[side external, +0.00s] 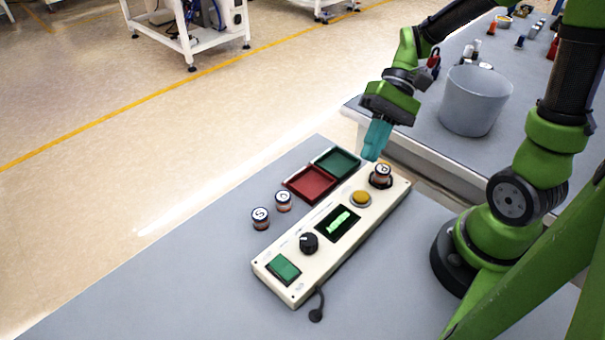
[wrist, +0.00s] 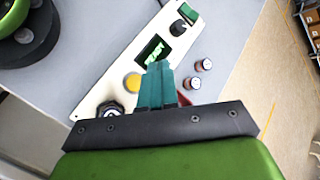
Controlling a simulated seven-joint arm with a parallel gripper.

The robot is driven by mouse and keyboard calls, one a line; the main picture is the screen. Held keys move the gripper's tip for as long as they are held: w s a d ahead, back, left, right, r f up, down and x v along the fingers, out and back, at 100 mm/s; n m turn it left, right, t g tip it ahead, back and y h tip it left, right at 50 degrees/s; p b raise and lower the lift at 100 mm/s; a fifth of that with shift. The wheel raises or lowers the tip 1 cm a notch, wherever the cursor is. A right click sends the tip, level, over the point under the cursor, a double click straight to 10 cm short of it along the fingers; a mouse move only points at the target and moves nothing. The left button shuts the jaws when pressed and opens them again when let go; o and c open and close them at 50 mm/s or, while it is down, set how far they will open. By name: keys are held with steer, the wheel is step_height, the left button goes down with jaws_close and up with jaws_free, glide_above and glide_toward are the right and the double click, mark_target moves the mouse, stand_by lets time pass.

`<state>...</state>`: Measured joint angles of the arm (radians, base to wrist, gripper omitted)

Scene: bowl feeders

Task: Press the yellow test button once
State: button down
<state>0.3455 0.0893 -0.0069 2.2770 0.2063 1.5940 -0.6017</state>
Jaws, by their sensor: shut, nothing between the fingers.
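The yellow test button (side external: 361,197) is a round button on a cream control panel (side external: 289,250), between the small display and a socket end holding a small cylinder (side external: 381,175). In the wrist view the yellow button (wrist: 133,82) shows just left of my fingertips. My gripper (side external: 371,156) has teal fingers, shut with nothing between them. It is above the panel's far end, near the cylinder and the trays, apart from the button. In the wrist view my gripper (wrist: 158,68) points toward the panel.
The panel also has a lit display (side external: 338,222), a black knob (side external: 309,243) and a green switch (side external: 284,269). A red tray (side external: 308,184) and a green tray (side external: 337,162) lie beside it, with two small cylinders (side external: 261,218) nearby. A grey bowl (side external: 475,99) stands on the other table.

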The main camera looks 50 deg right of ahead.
mark_target(364, 193)
steer(key=shift+f, duration=4.1)
steer(key=shift+f, duration=0.1)
steer(key=shift+f, duration=0.35)
steer(key=shift+f, duration=0.5)
steer(key=shift+r, duration=0.95)
steer(key=shift+r, duration=2.55)
